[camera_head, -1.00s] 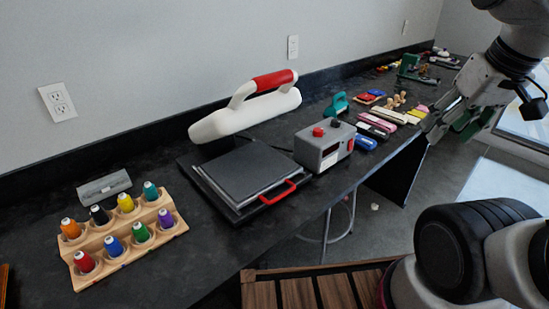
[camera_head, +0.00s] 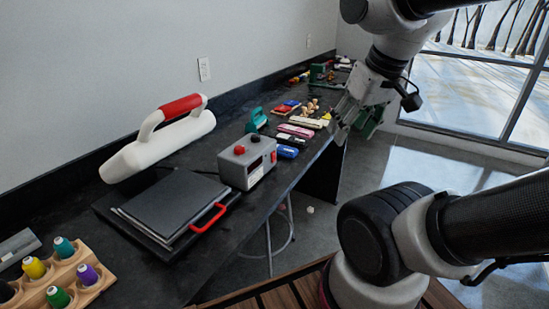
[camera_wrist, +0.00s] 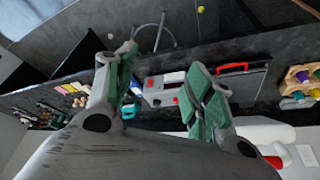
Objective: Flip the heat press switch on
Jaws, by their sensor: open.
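The heat press has a white upper arm with a red grip (camera_head: 182,105), a dark flat plate (camera_head: 175,205) and a red front handle (camera_head: 208,218). The box also shows in the wrist view (camera_wrist: 165,90), beyond my fingers. My gripper (camera_head: 352,124) is open and empty, right of the box and apart from it. Its green-padded fingers show in the wrist view (camera_wrist: 163,65).
A wooden rack (camera_head: 90,290) of thread spools stands at the front left. A teal tool (camera_head: 256,120), a blue item (camera_head: 287,152) and several small craft things lie behind and right of the box. A stool (camera_head: 280,245) stands under the bench. Open floor lies to the right.

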